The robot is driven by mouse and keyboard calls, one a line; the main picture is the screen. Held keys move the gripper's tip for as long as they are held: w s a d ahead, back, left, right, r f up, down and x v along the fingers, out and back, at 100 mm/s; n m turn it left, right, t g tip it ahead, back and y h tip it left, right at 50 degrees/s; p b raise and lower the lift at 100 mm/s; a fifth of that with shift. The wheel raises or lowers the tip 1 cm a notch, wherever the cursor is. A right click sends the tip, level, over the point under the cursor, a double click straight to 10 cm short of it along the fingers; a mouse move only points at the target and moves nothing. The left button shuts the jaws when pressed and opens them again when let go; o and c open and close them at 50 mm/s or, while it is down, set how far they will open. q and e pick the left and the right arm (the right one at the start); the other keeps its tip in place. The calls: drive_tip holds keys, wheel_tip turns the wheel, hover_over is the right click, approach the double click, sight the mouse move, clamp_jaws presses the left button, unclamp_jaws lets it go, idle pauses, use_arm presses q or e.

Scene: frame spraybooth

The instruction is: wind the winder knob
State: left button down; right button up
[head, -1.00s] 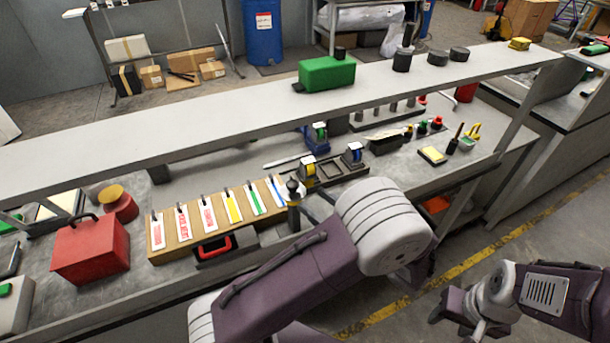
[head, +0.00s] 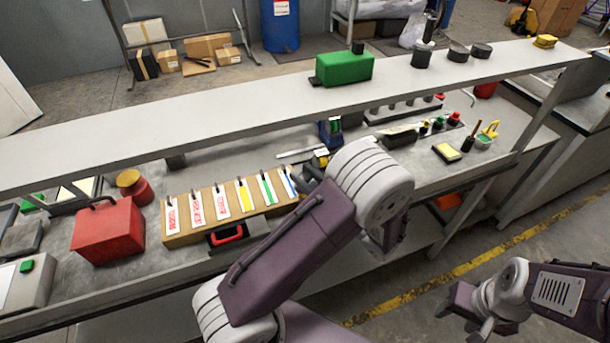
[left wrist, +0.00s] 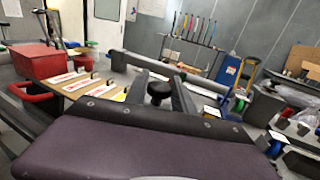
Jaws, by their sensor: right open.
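The winder knob (left wrist: 159,89) appears in the left wrist view as a round black knob on a short stem. My left gripper (left wrist: 159,80) is open, with one finger on each side of the knob. A narrow gap seems to show between knob and fingers; I cannot tell whether either touches it. In the head view the knob is hidden behind my left arm, and only a dark bit of the left gripper (head: 311,178) shows. My right gripper (head: 468,314) is open and empty at the lower right, over the floor, away from the bench.
A board of coloured label strips (head: 228,208) lies left of my left gripper, with a red box (head: 108,232) further left. A long grey shelf (head: 230,112) runs above the bench, carrying a green box (head: 344,69). Small bottles and tools stand on the bench at right.

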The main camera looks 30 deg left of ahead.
use_arm(q)
drive_tip(key=shift+r+n+g+y+p, duration=0.15)
drive_tip(key=shift+n+g+y+p, duration=0.2)
drive_tip(key=shift+n+g, duration=0.4)
drive_tip(key=shift+g, duration=0.45)
drive_tip(key=c, duration=1.1)
unclamp_jaws()
drive_tip(key=shift+d, duration=0.1)
drive_tip(key=b+v, duration=0.1)
drive_tip(key=v, duration=0.8)
drive_tip(key=shift+b, duration=0.4)
